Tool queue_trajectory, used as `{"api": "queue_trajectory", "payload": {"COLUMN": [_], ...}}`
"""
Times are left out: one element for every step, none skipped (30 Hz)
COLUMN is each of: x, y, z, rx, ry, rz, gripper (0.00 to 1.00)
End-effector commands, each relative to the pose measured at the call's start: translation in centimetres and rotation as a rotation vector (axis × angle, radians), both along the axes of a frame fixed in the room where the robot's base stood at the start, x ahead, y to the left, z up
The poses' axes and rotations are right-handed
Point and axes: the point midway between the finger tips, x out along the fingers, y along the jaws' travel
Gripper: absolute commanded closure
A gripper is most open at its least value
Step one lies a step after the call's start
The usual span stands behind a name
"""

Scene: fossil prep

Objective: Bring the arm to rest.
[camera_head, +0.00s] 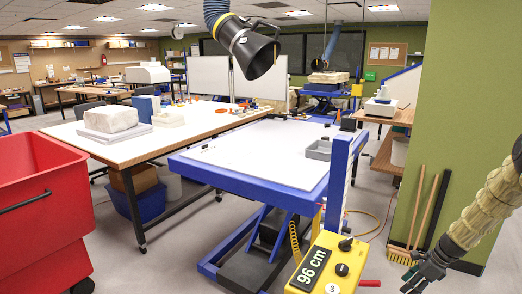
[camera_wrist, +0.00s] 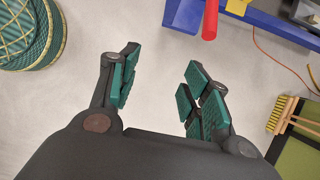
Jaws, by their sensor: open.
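My gripper (camera_head: 424,278) is at the lower right in the head view, at the end of my arm, which comes in from the right edge. It points down and to the left, beside the lift table. In the wrist view my gripper (camera_wrist: 160,88) has its two green-padded fingers spread apart. Only bare grey floor shows between them, and nothing is held.
A blue lift table (camera_head: 258,180) with a white top stands left of my gripper, its yellow control box (camera_head: 322,266) reading 96 cm. A broom (camera_head: 402,256) leans on the green wall (camera_head: 462,110). A red bin (camera_head: 40,190) is at far left.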

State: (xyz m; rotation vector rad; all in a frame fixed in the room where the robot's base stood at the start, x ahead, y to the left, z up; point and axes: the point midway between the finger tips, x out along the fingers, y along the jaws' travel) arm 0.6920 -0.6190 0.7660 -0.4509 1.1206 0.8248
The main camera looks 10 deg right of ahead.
Motion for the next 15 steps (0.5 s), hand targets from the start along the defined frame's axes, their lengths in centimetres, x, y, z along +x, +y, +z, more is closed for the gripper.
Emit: {"api": "queue_trajectory", "payload": {"x": [0.1, 0.0, 0.0, -0.1, 0.0, -0.2, -0.4, -0.6, -1.1, -1.5, -1.9, -2.6, -3.2, -3.8, -4.6], "y": [0.7, 1.2, 1.8, 2.4, 2.9, 3.6, 4.1, 4.5, 5.2, 5.6, 6.1, 6.7, 7.3, 7.8, 8.7], "z": [-0.5, -1.0, -1.7, -2.1, -2.6, -3.3, -3.7, -4.0, -4.6, -5.0, -5.4, -5.9, -6.3, -6.6, -7.2], "rx": [-0.012, -0.024, -0.036, -0.047, -0.057, -0.07, -0.081, -0.091, -0.107, -0.118, -0.131, -0.147, -0.161, -0.174, -0.193], "ry": [0.005, 0.009, 0.013, 0.015, 0.016, 0.02, 0.02, 0.022, 0.022, 0.024, 0.023, 0.024, 0.022, 0.022, 0.021], "rz": [0.021, 0.04, 0.062, 0.081, 0.101, 0.126, 0.146, 0.166, 0.195, 0.218, 0.241, 0.273, 0.3, 0.327, 0.369], "gripper": [0.52, 0.52, 0.52, 0.52, 0.52, 0.52, 0.52, 0.52, 0.52, 0.52, 0.52, 0.52, 0.52, 0.52, 0.52]}}
